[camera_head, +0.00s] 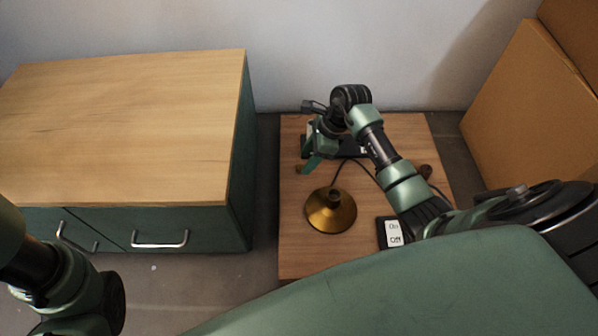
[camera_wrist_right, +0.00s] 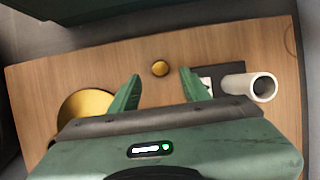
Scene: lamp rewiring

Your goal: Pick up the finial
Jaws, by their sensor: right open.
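The gripper is open and empty. In the head view my right gripper (camera_head: 312,160) is over the table's left part, with its finger close to a small gold-brown bit at the table's left edge, likely the finial, partly hidden. The brass lamp base (camera_head: 331,211) stands nearer to me, with a dark cable. My left arm shows at the lower left; its gripper is not seen.
A dark mat (camera_wrist_right: 228,74) with a white tube (camera_wrist_right: 250,87) lies right of the finial in the wrist view. An On/Off card (camera_head: 394,233) sits at the table's front right. A green cabinet (camera_head: 190,222) stands left, cardboard boxes (camera_head: 530,105) right.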

